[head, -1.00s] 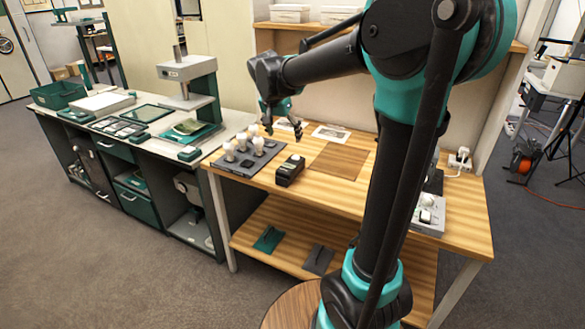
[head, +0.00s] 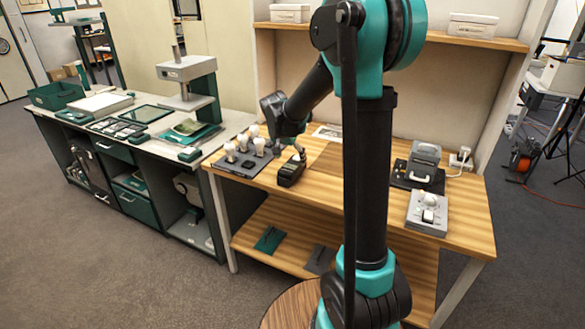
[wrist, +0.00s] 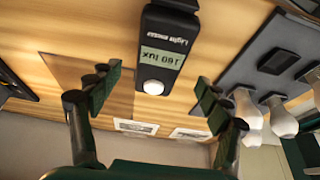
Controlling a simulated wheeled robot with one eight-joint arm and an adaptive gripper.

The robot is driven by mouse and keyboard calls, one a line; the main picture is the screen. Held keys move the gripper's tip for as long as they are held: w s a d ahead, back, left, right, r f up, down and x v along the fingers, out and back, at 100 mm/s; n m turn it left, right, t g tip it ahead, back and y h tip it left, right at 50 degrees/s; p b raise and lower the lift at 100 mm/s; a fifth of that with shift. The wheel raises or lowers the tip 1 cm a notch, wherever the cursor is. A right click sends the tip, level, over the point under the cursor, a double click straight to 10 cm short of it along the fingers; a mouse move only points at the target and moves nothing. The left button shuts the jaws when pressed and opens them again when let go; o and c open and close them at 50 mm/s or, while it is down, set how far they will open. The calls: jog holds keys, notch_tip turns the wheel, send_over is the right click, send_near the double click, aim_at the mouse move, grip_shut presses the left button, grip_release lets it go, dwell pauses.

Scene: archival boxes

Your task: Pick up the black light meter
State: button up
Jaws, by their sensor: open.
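The black light meter (head: 291,171) lies on the wooden table, just right of the grey tray of white bulbs. In the wrist view the light meter (wrist: 168,45) shows its lit display and a white dome, upside down in the picture. My gripper (wrist: 158,98) is open, with its two fingers apart to the left and right of the meter's dome end. The meter is ahead of the fingertips and not held. In the head view my gripper (head: 288,151) is low above the table by the meter, and its fingers are partly hard to make out.
The grey tray (head: 247,173) with several white bulbs stands close left of the meter; its bulbs (wrist: 280,115) are near my right-hand finger in the wrist view. A grey device (head: 421,168) and a control box (head: 428,213) sit farther right. Flat prints lie behind the meter.

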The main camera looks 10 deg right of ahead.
aim_at(292, 164)
jog(key=shift+x, duration=1.85)
jog(key=shift+s, duration=0.1)
jog(key=shift+c, duration=0.5)
jog(key=c, duration=1.3)
